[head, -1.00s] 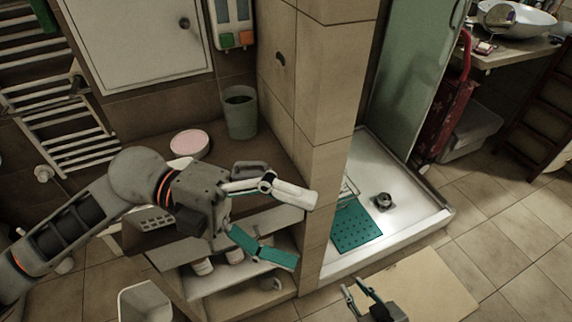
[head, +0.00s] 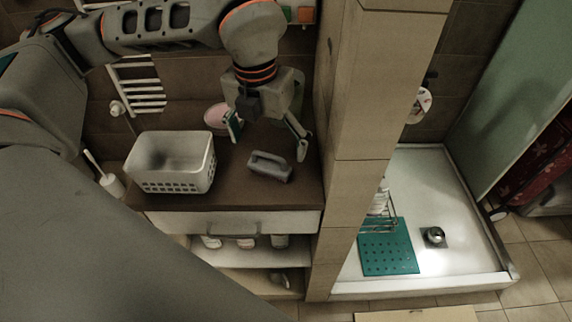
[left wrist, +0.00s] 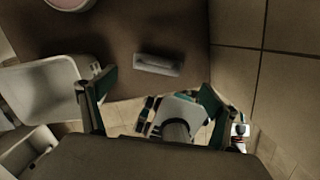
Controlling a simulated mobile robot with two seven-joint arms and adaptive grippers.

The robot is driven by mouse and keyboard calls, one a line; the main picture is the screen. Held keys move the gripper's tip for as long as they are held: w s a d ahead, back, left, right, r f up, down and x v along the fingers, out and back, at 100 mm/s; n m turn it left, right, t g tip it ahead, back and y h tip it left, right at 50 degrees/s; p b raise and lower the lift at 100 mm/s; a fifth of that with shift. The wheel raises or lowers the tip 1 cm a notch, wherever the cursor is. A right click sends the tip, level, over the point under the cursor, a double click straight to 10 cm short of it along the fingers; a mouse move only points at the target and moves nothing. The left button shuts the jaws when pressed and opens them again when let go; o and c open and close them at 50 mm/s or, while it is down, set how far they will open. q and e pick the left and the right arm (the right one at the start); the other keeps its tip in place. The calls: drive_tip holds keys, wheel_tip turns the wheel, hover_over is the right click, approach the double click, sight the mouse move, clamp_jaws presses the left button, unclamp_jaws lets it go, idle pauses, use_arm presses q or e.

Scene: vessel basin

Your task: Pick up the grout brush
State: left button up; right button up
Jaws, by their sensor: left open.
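The grout brush (head: 270,166) appears to be the grey block with a looped handle lying on the brown counter top. It also shows in the left wrist view (left wrist: 158,65), apart from the fingers. My left gripper (head: 268,132) is open and empty, above and behind the brush in the head view, with its fingers pointing down. In the left wrist view its fingers (left wrist: 158,90) are spread wide at either side. I cannot make out my right gripper in the head view.
A white basket (head: 172,185) stands on the counter left of the brush. A pink-topped round box (head: 216,116) is behind it. A tiled pillar (head: 365,130) rises close on the right. Beyond it is a shower tray with a teal mat (head: 388,248).

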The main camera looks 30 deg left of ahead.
sight(268, 157)
use_arm(q)
drive_tip(key=f, duration=0.7)
drive_tip(key=shift+w+a+f, duration=0.2)
drive_tip(key=shift+w+a, duration=0.15)
drive_tip(key=shift+w, duration=0.05)
drive_tip(key=c, duration=1.2)
